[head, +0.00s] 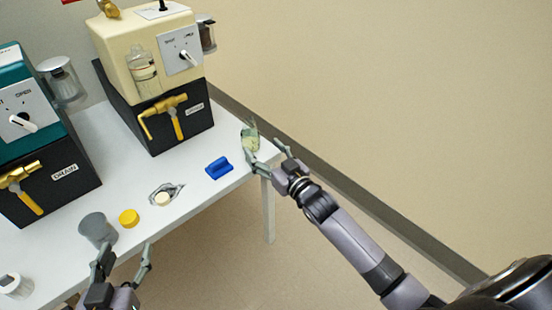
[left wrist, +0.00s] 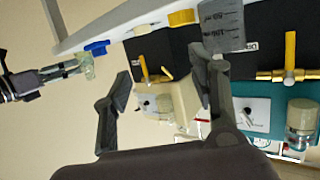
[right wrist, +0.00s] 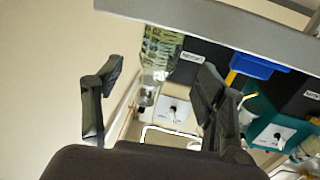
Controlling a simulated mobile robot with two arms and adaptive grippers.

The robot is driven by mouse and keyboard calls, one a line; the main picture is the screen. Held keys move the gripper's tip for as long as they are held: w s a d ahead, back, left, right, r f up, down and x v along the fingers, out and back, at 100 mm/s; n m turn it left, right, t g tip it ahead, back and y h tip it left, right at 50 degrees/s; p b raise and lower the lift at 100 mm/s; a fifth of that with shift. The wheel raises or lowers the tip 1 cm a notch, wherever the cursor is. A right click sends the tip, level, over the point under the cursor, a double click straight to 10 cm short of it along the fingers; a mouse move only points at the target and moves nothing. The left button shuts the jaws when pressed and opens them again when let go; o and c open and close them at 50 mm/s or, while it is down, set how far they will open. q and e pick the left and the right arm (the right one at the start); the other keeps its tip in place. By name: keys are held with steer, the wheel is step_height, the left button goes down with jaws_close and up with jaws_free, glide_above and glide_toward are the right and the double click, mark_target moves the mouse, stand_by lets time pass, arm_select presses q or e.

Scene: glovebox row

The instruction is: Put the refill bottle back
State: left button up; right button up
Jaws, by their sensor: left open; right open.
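The refill bottle (head: 249,137), clear with pale green contents, stands at the right end of the white table (head: 205,207). It also shows in the left wrist view (left wrist: 88,68) and in the right wrist view (right wrist: 161,48). My right gripper (head: 265,153) is open and empty near the bottle. In the right wrist view the bottle lies beyond the fingertips, in line with the gap between them; I cannot tell whether a finger touches it. My left gripper (head: 126,252) is open and empty at the table's front edge, near a grey graduated cup (head: 95,231).
A cream machine (head: 150,50) and a teal machine (head: 18,100) stand on black bases along the back, with yellow taps. A yellow cap (head: 128,218), a metal dish (head: 165,197), a blue block (head: 219,168) and a white jar (head: 15,286) sit along the front.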

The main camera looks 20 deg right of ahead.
arm_select(q)
steer(key=s+a+f+g, duration=0.1)
steer(key=s+f+g, duration=0.2)
steer(key=f, duration=0.2)
steer(key=shift+a+y+p, duration=0.35)
steer(key=shift+y+p, duration=0.05)
steer(key=shift+p, duration=0.05)
arm_select(e)
steer(key=s+a+f+g+h, duration=0.1)
steer(key=s+a+g, duration=0.1)
steer(key=s, duration=0.9)
steer(key=s+a+f+g, duration=0.1)
steer(key=s+g, duration=0.3)
steer(key=s, duration=0.7)
steer(key=shift+s+a+g+h, duration=0.3)
steer(key=shift+a+h, duration=0.1)
steer(key=shift+a, duration=0.35)
